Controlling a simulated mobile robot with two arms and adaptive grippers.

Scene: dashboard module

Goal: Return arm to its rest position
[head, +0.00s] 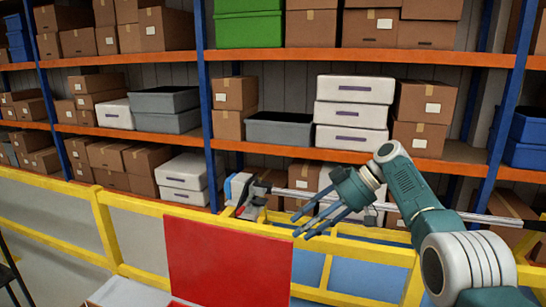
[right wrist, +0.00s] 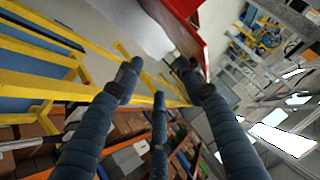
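My right arm (head: 415,190) comes in from the lower right of the head view and reaches toward the middle. Its right gripper (head: 303,222) has its dark blue fingers extended to the left and spread, with nothing seen between them. In the right wrist view the three fingers of the right gripper (right wrist: 158,75) stand apart and empty. My left arm and left gripper are not in view.
A red panel (head: 228,262) stands at the lower middle. A long grey rod (head: 470,217) passes behind my right arm. Shelves (head: 330,155) with boxes and bins fill the back.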

